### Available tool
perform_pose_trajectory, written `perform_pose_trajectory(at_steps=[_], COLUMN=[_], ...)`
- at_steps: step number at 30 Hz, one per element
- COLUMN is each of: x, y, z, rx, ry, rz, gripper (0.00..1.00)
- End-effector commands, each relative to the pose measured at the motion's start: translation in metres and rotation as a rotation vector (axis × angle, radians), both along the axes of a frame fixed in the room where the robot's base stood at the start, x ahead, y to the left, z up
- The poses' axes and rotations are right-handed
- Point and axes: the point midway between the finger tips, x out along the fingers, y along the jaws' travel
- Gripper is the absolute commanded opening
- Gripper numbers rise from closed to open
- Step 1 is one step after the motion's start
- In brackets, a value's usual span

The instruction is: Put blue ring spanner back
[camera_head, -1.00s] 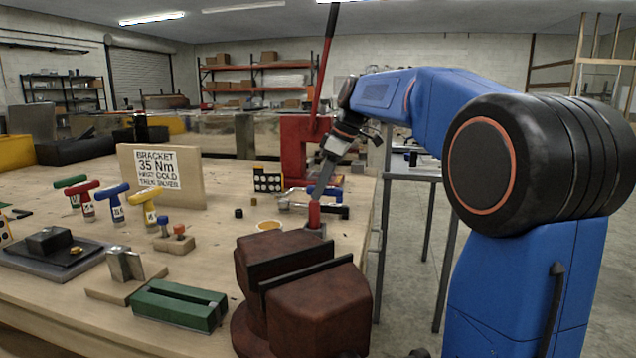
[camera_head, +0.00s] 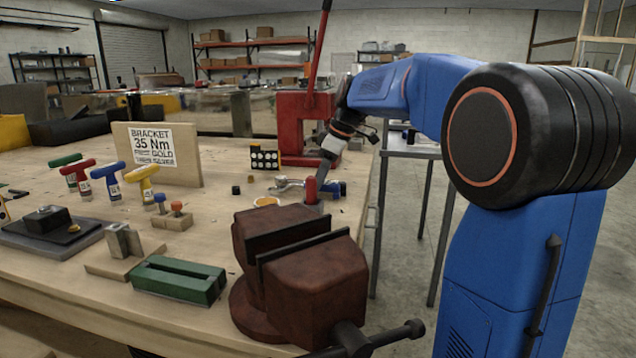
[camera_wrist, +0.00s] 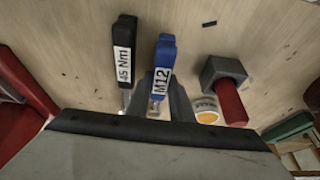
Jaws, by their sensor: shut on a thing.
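The blue ring spanner (camera_wrist: 163,62), labelled M12, lies lengthwise in the wrist view, its blue handle end pointing away from my gripper. My gripper (camera_wrist: 158,103) is shut on it, with grey fingers on either side of its lower part. Its far end is hidden by the gripper body. In the head view my gripper (camera_head: 323,172) is low at the bench's right end, its tips hidden behind a red cylinder (camera_head: 311,189). A blue part of the spanner (camera_head: 338,188) shows just right of it. Whether the spanner touches the bench is unclear.
A black tool (camera_wrist: 124,62) labelled 45 Nm lies left of the spanner. A grey block (camera_wrist: 212,72) with the red cylinder and a round orange-topped pot (camera_wrist: 206,110) stand to its right. A brown vise (camera_head: 300,260) stands in front and a red press (camera_head: 300,130) behind.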

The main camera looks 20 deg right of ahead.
Motion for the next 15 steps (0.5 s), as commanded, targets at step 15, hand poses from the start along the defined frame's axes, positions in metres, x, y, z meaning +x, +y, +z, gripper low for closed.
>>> perform_pose_trajectory(at_steps=[15], x=[-0.0002], y=[0.0001], z=[-0.0047], rx=[0.001], ry=[0.001], rz=[0.0], gripper=[0.0])
